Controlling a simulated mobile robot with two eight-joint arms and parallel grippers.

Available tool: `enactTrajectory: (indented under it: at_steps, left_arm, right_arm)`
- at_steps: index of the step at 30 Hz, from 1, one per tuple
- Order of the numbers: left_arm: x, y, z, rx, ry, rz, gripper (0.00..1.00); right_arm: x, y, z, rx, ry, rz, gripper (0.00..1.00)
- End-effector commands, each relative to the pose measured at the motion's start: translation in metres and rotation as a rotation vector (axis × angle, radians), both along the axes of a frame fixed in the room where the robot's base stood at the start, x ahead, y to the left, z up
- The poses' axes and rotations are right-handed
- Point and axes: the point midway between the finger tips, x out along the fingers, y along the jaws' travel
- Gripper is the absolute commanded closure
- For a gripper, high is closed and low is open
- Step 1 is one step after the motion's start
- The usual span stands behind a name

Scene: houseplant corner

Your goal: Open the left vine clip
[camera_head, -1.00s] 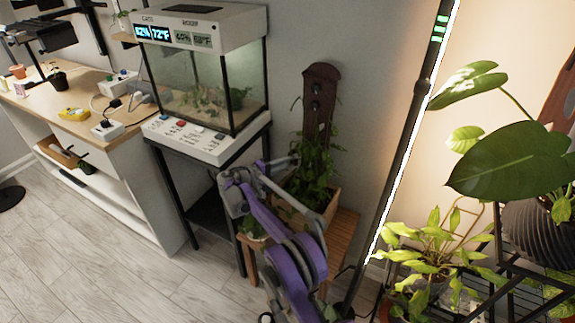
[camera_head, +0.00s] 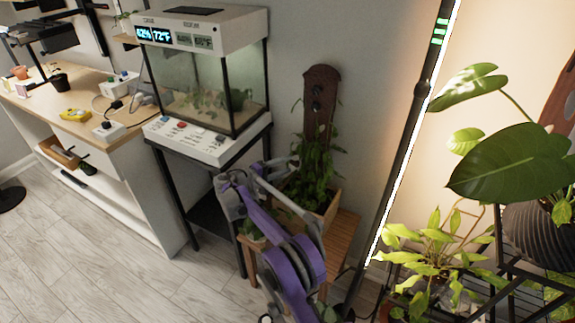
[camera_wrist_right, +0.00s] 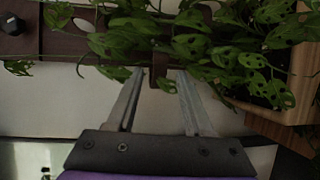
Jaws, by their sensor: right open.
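A dark brown plank (camera_head: 320,100) stands against the wall, with small dark knob-like fittings on its upper part. A leafy vine (camera_head: 314,185) climbs its lower part from a wooden planter. My right gripper (camera_head: 292,161) is beside the vine. In the right wrist view its two grey fingers (camera_wrist_right: 160,74) are open and reach to the plank's edge among leaves. A small brown upright piece (camera_wrist_right: 160,68) shows between the fingertips, apart from both. I cannot tell whether it is the left vine clip. One dark knob (camera_wrist_right: 13,25) shows at the far left of that view. My left gripper is out of view.
The planter stands on a wooden stool (camera_head: 345,235). A glass terrarium (camera_head: 205,80) on a black stand is to the left. A slanted lamp pole (camera_head: 400,165) and plants on a black rack are close on the right.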

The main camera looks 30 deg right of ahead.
Motion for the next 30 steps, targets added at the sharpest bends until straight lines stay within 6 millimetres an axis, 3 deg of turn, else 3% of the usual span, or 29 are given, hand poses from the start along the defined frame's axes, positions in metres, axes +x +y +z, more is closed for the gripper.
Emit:
enactTrajectory:
  at_steps: [6, 12, 18, 25, 26, 30]
  left_arm:
    - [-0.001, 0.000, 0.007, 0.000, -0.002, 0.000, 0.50]
    - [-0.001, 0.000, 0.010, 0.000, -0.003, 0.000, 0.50]
    - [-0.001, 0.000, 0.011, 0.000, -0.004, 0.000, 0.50]
    - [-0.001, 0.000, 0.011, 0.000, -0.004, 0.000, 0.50]
    - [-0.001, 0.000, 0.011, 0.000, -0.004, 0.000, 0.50]
    - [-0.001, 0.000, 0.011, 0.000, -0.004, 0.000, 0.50]
  right_arm:
    - [-0.001, 0.046, 0.007, 0.001, 0.000, 0.004, 0.48]
    - [-0.002, 0.079, 0.010, 0.001, 0.000, 0.002, 0.48]
    - [-0.003, 0.093, 0.011, 0.001, -0.001, 0.000, 0.48]
    - [-0.003, 0.093, 0.011, 0.001, 0.000, -0.001, 0.48]
    - [-0.003, 0.093, 0.011, 0.001, 0.000, -0.001, 0.50]
    - [-0.006, 0.093, 0.015, 0.017, 0.002, 0.003, 0.75]
